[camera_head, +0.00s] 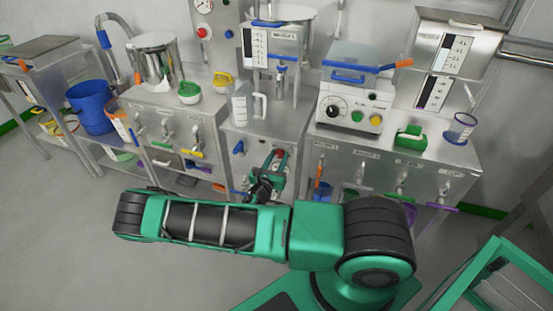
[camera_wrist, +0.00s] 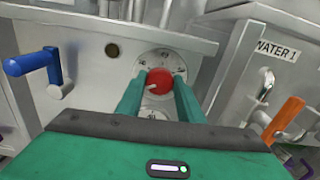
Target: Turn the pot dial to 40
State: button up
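The pot dial is a red round knob (camera_wrist: 160,82) on a pale numbered scale plate (camera_wrist: 148,61), on the metal cabinet front in the wrist view. A small white pointer on the knob points to the lower left; the numbers are too small to read surely. My gripper (camera_wrist: 161,84) has one green finger on each side of the knob, and the knob nearly fills the gap. I cannot tell whether the fingers press on it. In the head view the red knob (camera_head: 280,153) shows at the tip of my gripper (camera_head: 272,165), below the counter edge.
A blue handle (camera_wrist: 32,62) juts out left of the dial, and an orange handle (camera_wrist: 286,118) is at the right beside the WATER 1 label. A clear jug (camera_head: 241,103) stands on the counter above. A machine with a black dial (camera_head: 331,108) stands to the right. Open floor lies left.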

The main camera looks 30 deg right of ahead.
jog(key=shift+m, duration=0.4)
jog(key=m, duration=0.5)
jog(key=shift+m, duration=0.3)
jog(key=m, duration=0.5)
jog(key=shift+s+f+m, duration=0.1)
jog(key=shift+m, duration=0.2)
jog(key=m, duration=0.6)
jog(key=shift+f, duration=0.15)
jog(key=m, duration=0.5)
jog(key=shift+f+m, duration=0.15)
jog(key=shift+m, duration=0.15)
jog(key=shift+s, duration=0.1)
jog(key=o, duration=1.1)
